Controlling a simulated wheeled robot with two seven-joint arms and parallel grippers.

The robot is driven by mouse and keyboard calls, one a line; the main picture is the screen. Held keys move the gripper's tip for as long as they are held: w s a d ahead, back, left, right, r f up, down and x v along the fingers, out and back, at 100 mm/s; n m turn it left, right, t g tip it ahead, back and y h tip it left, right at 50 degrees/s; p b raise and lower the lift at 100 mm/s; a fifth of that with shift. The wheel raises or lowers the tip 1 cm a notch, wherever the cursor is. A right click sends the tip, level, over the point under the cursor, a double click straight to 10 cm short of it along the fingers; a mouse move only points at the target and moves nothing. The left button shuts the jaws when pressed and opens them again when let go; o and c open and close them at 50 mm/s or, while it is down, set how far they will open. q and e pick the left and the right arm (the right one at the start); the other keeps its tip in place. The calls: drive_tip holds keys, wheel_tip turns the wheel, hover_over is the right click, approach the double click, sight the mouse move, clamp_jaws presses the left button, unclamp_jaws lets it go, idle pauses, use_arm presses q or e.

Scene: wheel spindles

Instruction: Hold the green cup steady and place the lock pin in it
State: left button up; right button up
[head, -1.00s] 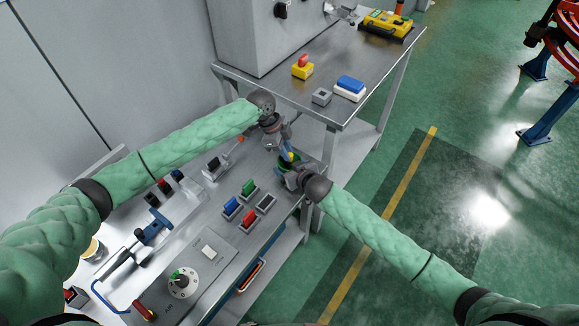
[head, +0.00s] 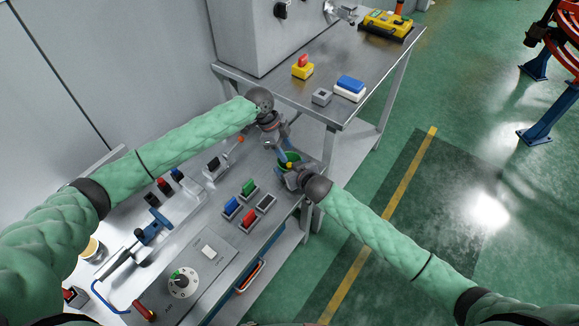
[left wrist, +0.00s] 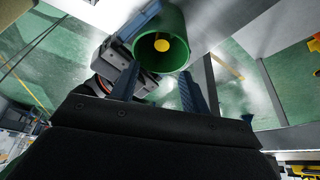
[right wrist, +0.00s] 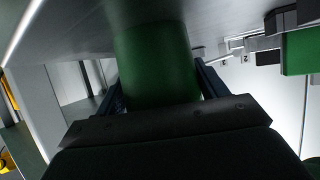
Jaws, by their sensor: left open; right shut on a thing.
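The green cup (head: 290,159) is at the front edge of the workbench. My right gripper (head: 288,172) is shut around it; the right wrist view shows the cup's green wall (right wrist: 158,65) between the fingers. The lock pin shows only as a round yellow end (left wrist: 161,45) inside the cup's mouth in the left wrist view; the rest of it is hidden. My left gripper (head: 281,150) is open and empty beside and above the cup's mouth. Its two blue fingers (left wrist: 157,85) stand apart, with the cup (left wrist: 150,18) beyond them.
Red, green and blue blocks in grey holders (head: 248,205) sit left of the cup. A control panel with a dial (head: 183,282) lies nearer. A second table (head: 320,75) behind bears a yellow-red button box (head: 302,67) and a blue-white block (head: 349,88).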

use_arm(q)
drive_tip(key=v, duration=1)
drive_tip(key=shift+r, duration=0.35)
drive_tip(key=shift+a, duration=0.1)
use_arm(e)
drive_tip(key=o, duration=1.1)
drive_tip(key=shift+c, duration=0.2)
drive_tip(key=v, duration=1.2)
